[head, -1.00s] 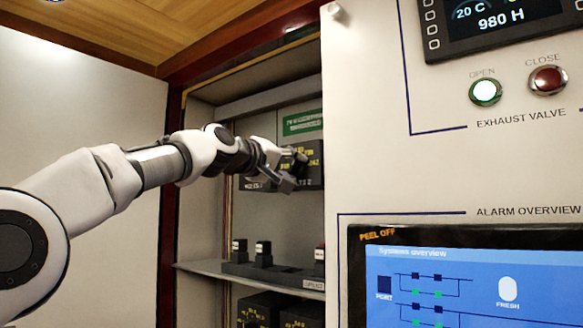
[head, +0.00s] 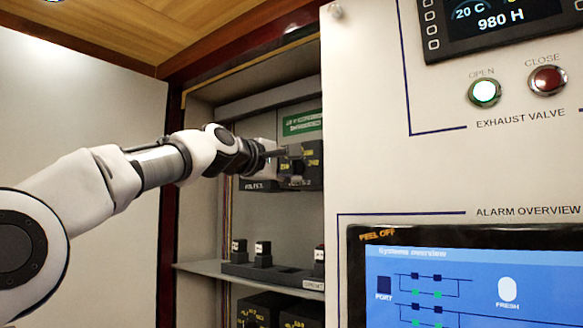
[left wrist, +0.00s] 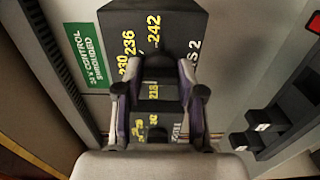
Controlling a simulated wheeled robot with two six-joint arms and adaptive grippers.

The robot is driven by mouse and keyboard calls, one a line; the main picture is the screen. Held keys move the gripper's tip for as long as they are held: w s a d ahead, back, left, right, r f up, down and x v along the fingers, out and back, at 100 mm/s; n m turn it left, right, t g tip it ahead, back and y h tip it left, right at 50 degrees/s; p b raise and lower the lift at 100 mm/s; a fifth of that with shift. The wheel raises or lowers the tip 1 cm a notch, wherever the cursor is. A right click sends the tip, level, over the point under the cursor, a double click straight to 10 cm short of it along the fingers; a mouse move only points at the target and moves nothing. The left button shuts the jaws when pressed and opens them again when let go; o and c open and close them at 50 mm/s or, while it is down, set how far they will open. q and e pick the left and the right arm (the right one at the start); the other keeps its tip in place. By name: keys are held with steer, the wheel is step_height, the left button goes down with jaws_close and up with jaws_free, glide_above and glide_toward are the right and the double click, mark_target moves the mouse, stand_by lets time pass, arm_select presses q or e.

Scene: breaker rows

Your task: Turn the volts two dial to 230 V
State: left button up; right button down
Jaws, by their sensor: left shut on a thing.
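The volts two dial (left wrist: 158,72) is a dark knob on a black box (left wrist: 185,25) with yellow marks 230, 236 and 242; its label's end, "S 2", shows in the left wrist view. My left gripper (left wrist: 157,80) is shut on the dial, one finger on each side. In the head view my left gripper (head: 291,166) reaches into the cabinet and covers much of the box (head: 315,175). The fingers hide the dial's pointer, so I cannot tell which mark it faces. My right gripper is not in view.
A similar black box (head: 258,186) sits to the left of the dial's box. Below is a shelf (head: 205,267) with several breaker switches (head: 262,252). A green sign (head: 303,123) is above. The white panel (head: 365,165) stands close on the right.

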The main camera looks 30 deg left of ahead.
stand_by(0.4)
arm_select(q)
steer(key=o, duration=1.1)
steer(key=shift+a, duration=0.1)
steer(key=shift+s, duration=0.1)
